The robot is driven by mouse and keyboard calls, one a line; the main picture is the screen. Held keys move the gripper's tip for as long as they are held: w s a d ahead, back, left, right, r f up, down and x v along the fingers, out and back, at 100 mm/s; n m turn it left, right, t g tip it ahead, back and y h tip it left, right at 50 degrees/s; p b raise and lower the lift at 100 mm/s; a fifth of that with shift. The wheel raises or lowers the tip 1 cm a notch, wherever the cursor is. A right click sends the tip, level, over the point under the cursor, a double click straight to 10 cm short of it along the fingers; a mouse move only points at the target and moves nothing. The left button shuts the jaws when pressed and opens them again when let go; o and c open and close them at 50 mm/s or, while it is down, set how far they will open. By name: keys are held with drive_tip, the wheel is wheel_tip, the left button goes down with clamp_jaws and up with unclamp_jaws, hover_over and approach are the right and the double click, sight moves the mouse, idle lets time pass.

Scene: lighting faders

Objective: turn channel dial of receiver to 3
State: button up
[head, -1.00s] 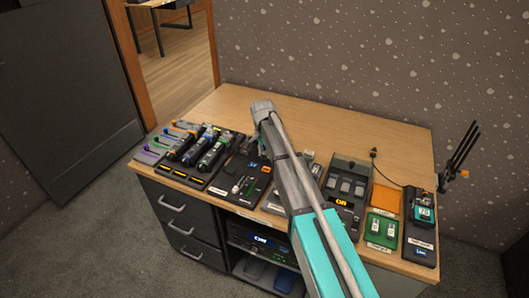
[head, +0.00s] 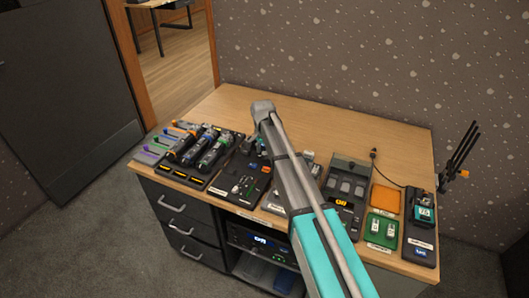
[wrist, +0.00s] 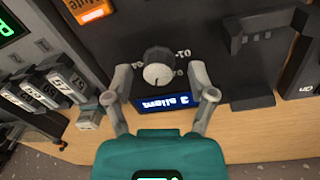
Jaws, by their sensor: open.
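My gripper (wrist: 164,94) is open, with one grey finger on each side of the dial's lower edge and display. I cannot tell whether the fingers touch the panel. The teal gripper body fills the bottom of the view. In the head view my arm hides most of the gripper and the dial.
A dark raised bracket (wrist: 252,50) stands to the right. The desk (head: 385,137) is bare at the back. Black antennas (head: 462,150) rise at its right end.

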sight(264, 154)
drive_tip(key=shift+n, duration=0.4)
drive_tip(key=n, duration=1.1)
drive_tip(key=shift+s+t, duration=0.1)
drive_tip(key=shift+t, duration=0.2)
drive_tip(key=n, duration=0.5)
drive_tip(key=shift+a+n, duration=0.1)
drive_tip(key=shift+n, duration=0.3)
drive_tip(key=n, duration=0.6)
drive_tip(key=shift+s, duration=0.1)
wheel_tip(264, 154, up, 14)
drive_tip(key=p, duration=1.4)
drive_tip(key=s+d+f+m+b, duration=0.2)
drive_tip(key=s+d+m, duration=1.1)
drive_tip(key=s+d, duration=0.7)
drive_tip(key=shift+s, duration=0.2)
drive_tip(key=shift+s, duration=0.1)
